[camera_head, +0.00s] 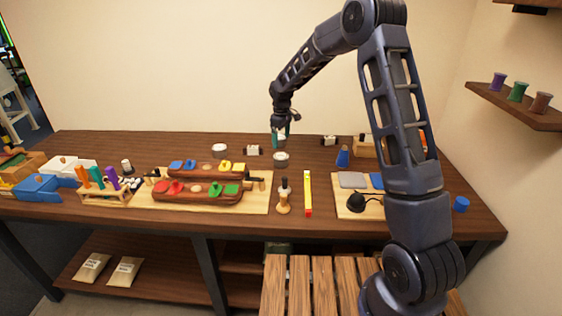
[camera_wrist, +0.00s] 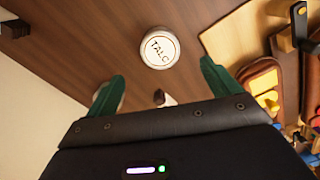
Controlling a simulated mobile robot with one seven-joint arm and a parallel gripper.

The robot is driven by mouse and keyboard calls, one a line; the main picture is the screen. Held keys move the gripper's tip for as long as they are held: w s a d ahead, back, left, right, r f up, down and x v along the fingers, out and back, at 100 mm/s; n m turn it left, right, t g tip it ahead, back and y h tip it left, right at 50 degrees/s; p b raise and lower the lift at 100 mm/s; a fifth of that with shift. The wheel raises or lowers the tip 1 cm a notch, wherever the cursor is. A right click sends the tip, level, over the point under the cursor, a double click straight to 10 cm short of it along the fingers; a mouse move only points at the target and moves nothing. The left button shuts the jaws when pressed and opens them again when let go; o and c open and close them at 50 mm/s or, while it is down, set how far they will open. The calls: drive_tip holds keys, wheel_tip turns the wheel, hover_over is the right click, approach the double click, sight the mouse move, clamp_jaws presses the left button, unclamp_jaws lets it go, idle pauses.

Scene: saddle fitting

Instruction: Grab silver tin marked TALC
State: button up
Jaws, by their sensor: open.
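The silver tin marked TALC (camera_wrist: 159,47) stands upright on the table, its round pale lid with dark lettering facing the wrist camera. In the head view a small round tin (camera_head: 281,157) stands just below my gripper (camera_head: 280,138), and it appears to be the same one; its label is not readable there. In the wrist view my gripper (camera_wrist: 162,85) is open, with its two green fingers apart. The tin appears ahead of the gap between them, apart from both fingers. Nothing is held.
Another round tin (camera_head: 219,151) stands to the left. Small white-and-black items (camera_head: 252,150) and (camera_head: 328,140) stand on either side. A board (camera_head: 258,205) with saddle-shaped trays lies front left. The wall is close behind the table.

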sight(281, 156)
drive_tip(key=shift+a+f, duration=0.15)
drive_tip(key=shift+f, duration=0.35)
wheel_tip(281, 156, down, 10)
drive_tip(key=shift+w+f, duration=0.1)
drive_tip(key=shift+w, duration=0.05)
drive_tip(key=shift+c, duration=0.2)
drive_tip(key=c, duration=1.1)
